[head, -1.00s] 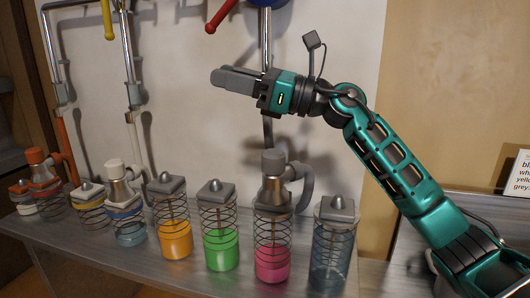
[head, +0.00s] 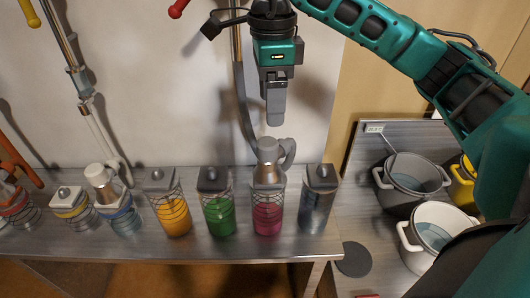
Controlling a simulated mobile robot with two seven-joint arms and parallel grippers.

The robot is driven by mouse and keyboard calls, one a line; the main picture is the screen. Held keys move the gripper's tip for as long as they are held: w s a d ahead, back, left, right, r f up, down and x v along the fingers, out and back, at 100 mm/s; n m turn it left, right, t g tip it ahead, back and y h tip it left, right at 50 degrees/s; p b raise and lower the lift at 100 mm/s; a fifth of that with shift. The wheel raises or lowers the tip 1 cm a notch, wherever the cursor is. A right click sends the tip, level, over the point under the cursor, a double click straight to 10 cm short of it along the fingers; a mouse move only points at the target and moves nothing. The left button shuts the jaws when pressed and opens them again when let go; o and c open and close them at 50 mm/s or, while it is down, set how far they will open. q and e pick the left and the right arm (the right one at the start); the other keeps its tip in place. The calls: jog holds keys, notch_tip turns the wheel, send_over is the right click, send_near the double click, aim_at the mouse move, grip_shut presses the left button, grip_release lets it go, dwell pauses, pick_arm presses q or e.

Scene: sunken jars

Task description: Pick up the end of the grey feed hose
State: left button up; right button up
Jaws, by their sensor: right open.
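The grey feed hose (head: 244,115) hangs from a pipe on the back wall, behind my right gripper. Its end appears to be the metal coupling with a grey cap (head: 267,145), standing upright on the lid of the pink jar (head: 267,217). A grey bend of hose (head: 289,149) leaves the coupling's right side. My right gripper (head: 275,118) points down just above the cap and looks apart from it. It is open and empty; the gap between its fingers is hardly visible from here. My left gripper is out of view.
Green (head: 218,213) and orange (head: 173,215) jars stand left of the pink one, a blue-grey jar (head: 317,205) right. White (head: 101,180) and orange hose ends stand further left. At right are a dark pot (head: 408,197), a white pot (head: 408,245) and a yellow pot.

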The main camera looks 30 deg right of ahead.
send_over(269, 141)
jog(key=f, duration=0.4)
jog(key=shift+s+f, duration=0.2)
jog(key=shift+f, duration=0.1)
jog(key=shift+w+f, duration=0.1)
jog(key=shift+f, duration=2.85)
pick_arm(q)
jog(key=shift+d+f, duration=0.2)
pick_arm(e)
jog(key=shift+c, duration=0.3)
jog(key=c, duration=1.2)
jog(key=shift+r, duration=0.1)
jog(key=shift+r, duration=0.1)
